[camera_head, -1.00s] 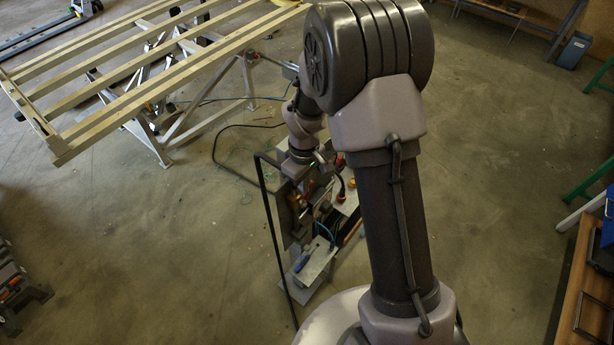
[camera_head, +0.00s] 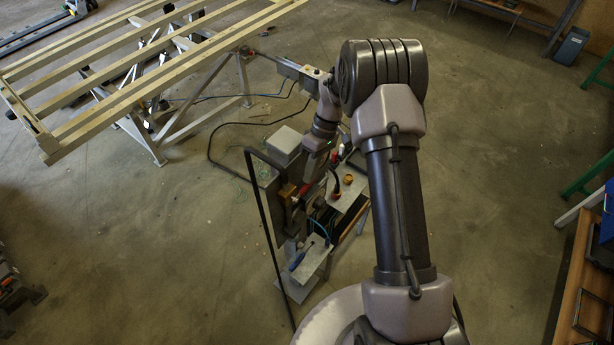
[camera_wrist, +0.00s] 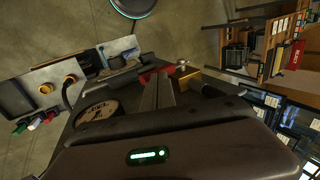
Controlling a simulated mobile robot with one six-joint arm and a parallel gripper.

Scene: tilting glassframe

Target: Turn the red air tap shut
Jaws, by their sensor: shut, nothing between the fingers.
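The red air tap's handle (camera_wrist: 152,74) shows in the wrist view just beyond my fingertips, beside a brass fitting (camera_wrist: 187,82). In the head view a red part (camera_head: 304,188), likely the same handle, shows on the stand below my wrist. My gripper (camera_wrist: 158,84) is shut with nothing between its fingers. Its tips are close to the red handle; I cannot tell whether they touch it. In the head view my wrist partly covers the tap area, and the tap's angle is unclear.
A round dial (camera_wrist: 97,112) lies near my gripper. A pale box (camera_head: 285,140) stands behind.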

